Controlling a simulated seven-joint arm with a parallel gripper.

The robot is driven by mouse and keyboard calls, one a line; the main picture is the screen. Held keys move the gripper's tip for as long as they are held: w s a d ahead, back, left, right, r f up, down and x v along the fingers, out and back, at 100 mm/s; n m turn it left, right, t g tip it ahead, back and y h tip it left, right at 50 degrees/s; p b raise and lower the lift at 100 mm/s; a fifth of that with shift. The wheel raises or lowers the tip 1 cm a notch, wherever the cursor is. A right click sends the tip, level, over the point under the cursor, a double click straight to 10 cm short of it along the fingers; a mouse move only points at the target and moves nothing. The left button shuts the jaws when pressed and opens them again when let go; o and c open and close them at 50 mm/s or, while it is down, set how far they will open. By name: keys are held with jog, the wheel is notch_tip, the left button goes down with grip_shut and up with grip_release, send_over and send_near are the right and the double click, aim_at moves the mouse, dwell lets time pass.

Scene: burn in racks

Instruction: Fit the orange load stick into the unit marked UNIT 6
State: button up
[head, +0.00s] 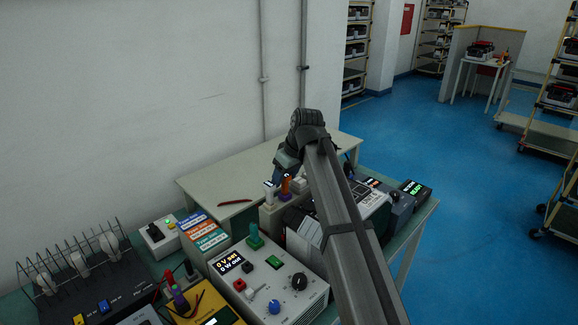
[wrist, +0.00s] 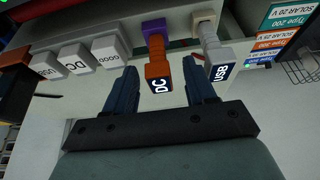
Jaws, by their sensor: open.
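The orange load stick (wrist: 158,72), marked DC and with a purple end, shows in the wrist view between the two open fingers of my gripper (wrist: 157,82). A gap shows on both sides of it, and the fingers are not closed on it. In the head view the orange stick (head: 286,186) stands at a light holder beyond the instruments, below my wrist; my fingertips are hard to make out there. A white and grey stick marked USB (wrist: 216,62) stands to its right in the wrist view, by the right finger.
White blocks marked GOOD (wrist: 107,57), DC and USB stand left of the stick in the wrist view. In the head view a power supply (head: 268,283) with knobs, a stack of coloured labels (head: 204,234) and a dark unit with a green display (head: 414,190) crowd the bench.

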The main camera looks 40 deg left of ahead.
jog(key=shift+x, duration=1.15)
grip_shut()
